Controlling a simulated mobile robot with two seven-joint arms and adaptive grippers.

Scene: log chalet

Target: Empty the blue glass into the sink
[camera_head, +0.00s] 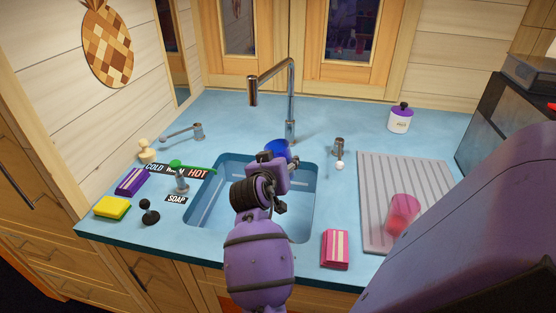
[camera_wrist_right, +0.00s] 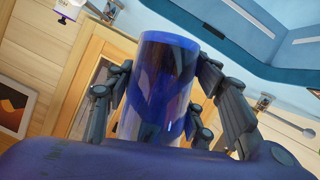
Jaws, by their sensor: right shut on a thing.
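The blue glass (camera_head: 277,148) is held over the back part of the sink (camera_head: 214,207), in front of the tall faucet. My right gripper (camera_head: 266,160) is shut on it. In the right wrist view the fingers (camera_wrist_right: 165,95) close on both sides of the blue glass (camera_wrist_right: 160,85). That view is turned well over, with the sink (camera_wrist_right: 235,22) at its top right. I cannot tell how far the glass is tilted or what is in it. My left gripper is not in view.
The faucet (camera_head: 291,100) rises behind the sink. A pink glass (camera_head: 402,214) stands on the drying mat (camera_head: 374,185) at right. A pink sponge (camera_head: 336,249), yellow sponge (camera_head: 112,207), soap pump (camera_head: 182,178) and purple-lidded jar (camera_head: 401,118) stand around. My purple arm covers the lower right.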

